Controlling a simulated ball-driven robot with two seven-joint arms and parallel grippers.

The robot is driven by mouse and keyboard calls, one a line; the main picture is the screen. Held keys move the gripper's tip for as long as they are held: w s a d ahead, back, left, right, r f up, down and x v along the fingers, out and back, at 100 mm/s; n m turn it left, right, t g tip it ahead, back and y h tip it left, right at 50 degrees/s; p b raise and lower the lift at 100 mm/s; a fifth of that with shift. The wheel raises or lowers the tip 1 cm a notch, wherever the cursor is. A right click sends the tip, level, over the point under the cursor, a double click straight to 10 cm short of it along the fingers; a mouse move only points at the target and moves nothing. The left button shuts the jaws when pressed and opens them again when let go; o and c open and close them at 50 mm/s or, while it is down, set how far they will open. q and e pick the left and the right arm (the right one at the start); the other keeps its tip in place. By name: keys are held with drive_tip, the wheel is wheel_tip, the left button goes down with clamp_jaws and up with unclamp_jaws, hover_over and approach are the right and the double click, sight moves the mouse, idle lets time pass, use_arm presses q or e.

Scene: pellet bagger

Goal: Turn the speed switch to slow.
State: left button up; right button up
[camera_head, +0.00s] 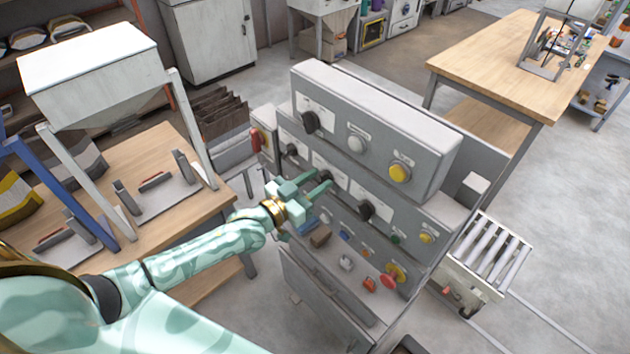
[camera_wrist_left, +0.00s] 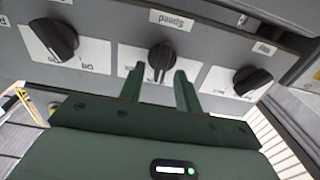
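The speed switch is a dark rotary knob on a white plate under an upside-down "Speed" label, at the top middle of the left wrist view (camera_wrist_left: 161,56). Its grip stands roughly upright in that view. My left gripper (camera_wrist_left: 160,84) is open, with its two green fingers to either side of the knob's lower end; I cannot tell whether they touch it. In the head view the left gripper (camera_head: 322,183) reaches the panel's middle row, and its fingers partly cover the knob. My right gripper is not in view.
Other dark knobs flank the switch (camera_wrist_left: 53,40) (camera_wrist_left: 252,80). The grey control cabinet (camera_head: 375,110) carries a yellow button (camera_head: 399,172) above and a red button (camera_head: 388,281) below. A hopper (camera_head: 95,70) over a wooden table stands left. A roller conveyor (camera_head: 490,250) stands right.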

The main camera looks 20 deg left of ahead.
use_arm(q)
clamp_jaws()
drive_tip(key=shift+n, duration=0.4)
drive_tip(key=n, duration=0.6)
drive_tip(key=n+p, duration=0.1)
drive_tip(key=n, duration=0.2)
drive_tip(key=shift+w+a+f, duration=0.2)
drive_tip(key=shift+a+f, duration=0.05)
drive_tip(key=shift+a, duration=0.15)
idle(0.3)
unclamp_jaws()
